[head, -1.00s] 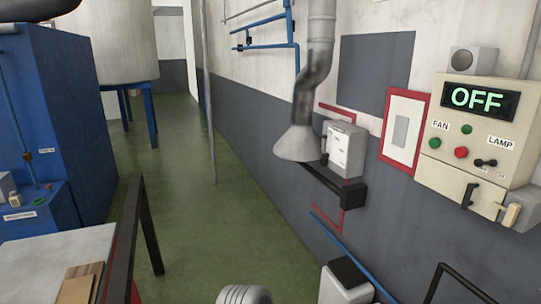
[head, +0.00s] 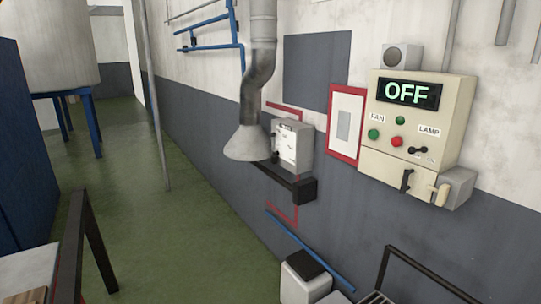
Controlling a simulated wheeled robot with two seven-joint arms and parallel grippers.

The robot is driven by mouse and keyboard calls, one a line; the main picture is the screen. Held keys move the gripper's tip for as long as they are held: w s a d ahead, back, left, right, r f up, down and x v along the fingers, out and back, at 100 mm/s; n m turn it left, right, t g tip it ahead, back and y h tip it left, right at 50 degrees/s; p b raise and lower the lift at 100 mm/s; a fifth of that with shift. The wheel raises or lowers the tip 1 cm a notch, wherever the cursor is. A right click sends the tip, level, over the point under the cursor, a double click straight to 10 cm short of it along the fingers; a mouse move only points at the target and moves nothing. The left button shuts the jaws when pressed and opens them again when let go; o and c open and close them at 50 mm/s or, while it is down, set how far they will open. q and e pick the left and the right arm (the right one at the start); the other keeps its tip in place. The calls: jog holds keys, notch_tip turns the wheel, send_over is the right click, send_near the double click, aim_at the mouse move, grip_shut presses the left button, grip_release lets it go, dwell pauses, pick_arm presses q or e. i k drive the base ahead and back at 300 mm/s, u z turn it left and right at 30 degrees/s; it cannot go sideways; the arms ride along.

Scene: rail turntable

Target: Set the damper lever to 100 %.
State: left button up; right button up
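A grey box (head: 305,150) with a white marked plate (head: 288,146) is on the wall beside the duct hood (head: 247,145). A small dark handle (head: 275,157) shows at its lower left, which may be the damper lever; its setting is too small to read. A beige control panel (head: 455,115) to the right has a display (head: 408,94) reading OFF, FAN and LAMP labels, and round red and green buttons. A black handle (head: 407,181) and a cream handle (head: 441,194) are on its lower part. Neither of my grippers is in view.
A dark bar (head: 288,180) juts out below the grey box. A white bin (head: 304,278) with a dark top and a black rail (head: 430,272) stand low at the right. A dark frame (head: 95,240) is at the left. Green floor (head: 190,240) lies clear between.

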aim_at(274, 159)
jog(key=u, duration=0.45)
jog(key=i, duration=1.3)
jog(key=u, duration=0.25)
jog(key=i, duration=1.65)
jog(key=z, duration=0.35)
